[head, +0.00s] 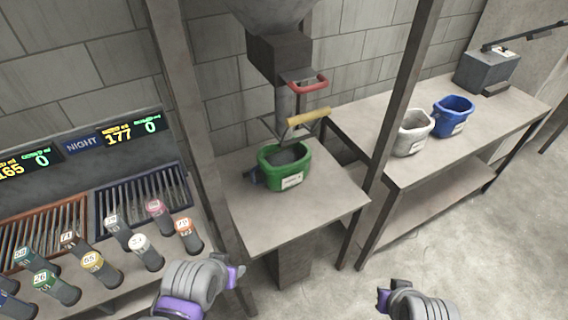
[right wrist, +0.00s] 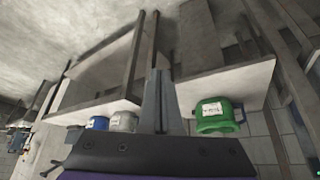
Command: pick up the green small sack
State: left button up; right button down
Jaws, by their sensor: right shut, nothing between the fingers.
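The green small sack (head: 284,170) stands upright and open on the small table under a hopper's spout, with a white label on its front. In the right wrist view the green sack (right wrist: 216,117) is to the right of the fingers. My right gripper (head: 383,298) is low in the head view, well in front of the sack and apart from it. In the right wrist view its fingers (right wrist: 160,82) are together and empty. My left gripper (head: 237,273) is at the bottom, left of centre, apart from the sack; its finger opening is not clear.
A white sack (head: 412,133) and a blue sack (head: 453,116) stand on the right bench (head: 480,125). A metal post (head: 400,100) rises between the small table (head: 335,197) and that bench. Numbered tubes (head: 145,250) fill the rack at left. The floor at right is clear.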

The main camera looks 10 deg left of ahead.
aim_at(282, 169)
jog(key=l+u, duration=0.1)
jog(key=u, duration=1.45)
jog(key=l+u, duration=0.55)
jog(key=u, duration=0.25)
jog(key=k+l+u, duration=0.15)
jog(key=u, duration=0.25)
jog(key=k+l+u, duration=0.3)
jog(key=l+u, duration=0.15)
jog(key=k+l+u, duration=0.6)
jog(key=k, duration=0.25)
jog(key=k+l+u, duration=0.2)
jog(key=k, duration=0.3)
jog(key=k+l, duration=0.15)
jog(key=k, duration=0.35)
jog(key=k+l, duration=0.15)
jog(key=k, duration=0.4)
jog(key=i, duration=0.7)
jog(key=j+u, duration=0.05)
